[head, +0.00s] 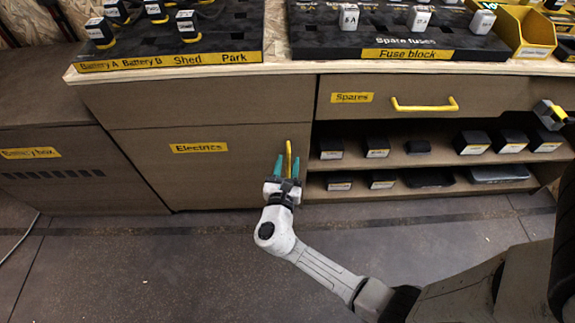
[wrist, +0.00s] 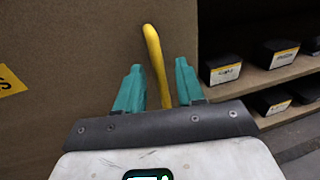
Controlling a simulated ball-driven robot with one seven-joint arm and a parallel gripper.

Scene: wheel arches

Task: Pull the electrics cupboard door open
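The electrics cupboard door (head: 215,165) is a brown panel with a yellow "Electrics" label (head: 199,147). It looks shut, flush with the cabinet front. Its yellow upright handle (head: 289,152) is near the door's right edge. My gripper (head: 287,172) is at the handle, with its teal fingers on either side. In the wrist view the handle (wrist: 155,60) runs down between the two open fingers (wrist: 158,85), with gaps visible on both sides. The handle's lower end is hidden behind the gripper's body.
Right of the door are open shelves (head: 400,160) holding several black boxes, below a "Spares" drawer (head: 375,98) with a yellow handle. A battery box (head: 50,160) stands at left. The worktop above carries the fuse block (head: 400,40). The floor (head: 170,260) in front of the door is clear at left.

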